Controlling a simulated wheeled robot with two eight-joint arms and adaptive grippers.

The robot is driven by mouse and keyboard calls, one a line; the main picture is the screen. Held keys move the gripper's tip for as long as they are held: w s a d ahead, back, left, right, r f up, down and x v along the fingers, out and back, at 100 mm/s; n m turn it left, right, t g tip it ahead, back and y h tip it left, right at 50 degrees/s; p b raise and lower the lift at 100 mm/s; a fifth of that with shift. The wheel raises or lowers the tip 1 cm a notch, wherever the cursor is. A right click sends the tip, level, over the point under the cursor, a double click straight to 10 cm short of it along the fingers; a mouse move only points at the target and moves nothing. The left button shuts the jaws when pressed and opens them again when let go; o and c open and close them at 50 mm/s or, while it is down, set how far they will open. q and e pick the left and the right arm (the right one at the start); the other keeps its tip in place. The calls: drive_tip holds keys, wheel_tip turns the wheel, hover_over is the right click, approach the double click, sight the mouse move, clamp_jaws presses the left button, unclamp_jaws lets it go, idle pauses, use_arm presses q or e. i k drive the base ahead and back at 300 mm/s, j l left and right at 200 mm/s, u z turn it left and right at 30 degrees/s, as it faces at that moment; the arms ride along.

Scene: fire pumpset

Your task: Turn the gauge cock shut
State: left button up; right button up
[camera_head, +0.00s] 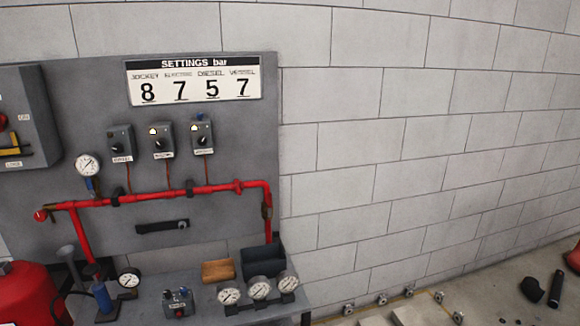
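A round white-faced pressure gauge (87,164) stands above the red horizontal pipe on the grey panel at the left. Just below it, between gauge and pipe, is a small blue fitting (91,185), which looks like the gauge cock. It is too small to tell how its handle is turned. The red pipe (150,196) runs right and bends down near the panel's right edge. Neither of my grippers is in view.
Three switch boxes (162,140) hang under the settings sign (194,80). A grey shelf (215,312) below holds loose gauges (260,287), a blue bottle-like item (102,297), a wooden block (218,270) and a dark bin (262,260). A red vessel (28,296) stands lower left.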

sight(88, 180)
drive_tip(key=i+j+u, duration=0.2)
drive_tip(key=j+u, duration=0.15)
drive_tip(key=i+j+u, duration=0.6)
drive_tip(key=j+u, duration=0.15)
